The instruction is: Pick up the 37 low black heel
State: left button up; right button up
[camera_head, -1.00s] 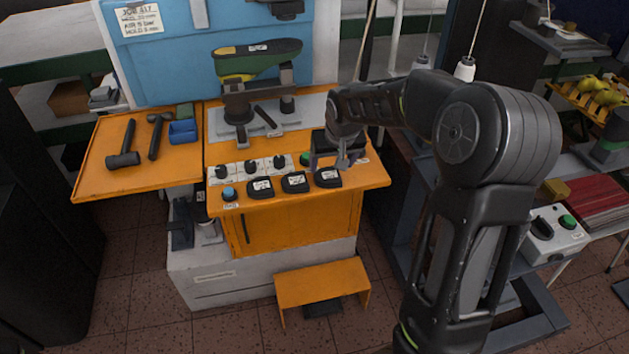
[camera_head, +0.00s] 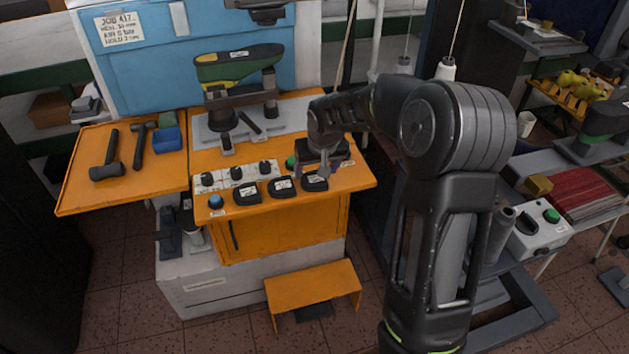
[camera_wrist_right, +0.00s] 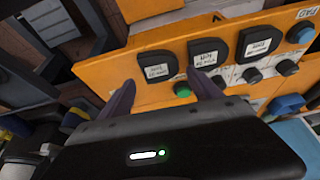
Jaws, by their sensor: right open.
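Three black heel blocks with white labels stand in a row along the front of the orange bench top: a left one (camera_head: 246,193), a middle one (camera_head: 283,188) and a right one (camera_head: 315,182). The label print is too small to read, so I cannot tell which is the 37 low. My right gripper (camera_head: 317,168) is open and empty, just above and behind the right block. In the right wrist view its fingers (camera_wrist_right: 164,92) point toward that same block (camera_wrist_right: 155,68), apart from it. My left gripper is not in view.
Black knobs (camera_head: 236,173) on white plates and a blue button (camera_head: 216,202) sit beside the blocks. A green button (camera_wrist_right: 182,89) shows between my fingers in the right wrist view. A press with a green shoe last (camera_head: 238,65) stands behind. Hammers (camera_head: 107,160) lie left.

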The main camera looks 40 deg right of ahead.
aim_at(313, 178)
jog(key=shift+w+f, duration=0.15)
jog(key=shift+f, duration=0.25)
jog(key=p+x, duration=0.1)
jog(key=x, duration=0.3)
jog(key=shift+w+f, duration=0.1)
jog(key=c, duration=1.1)
jog(key=shift+c, duration=0.2)
notch_tip(313, 178, up, 10)
jog(key=b, duration=0.1)
dwell(0.5)
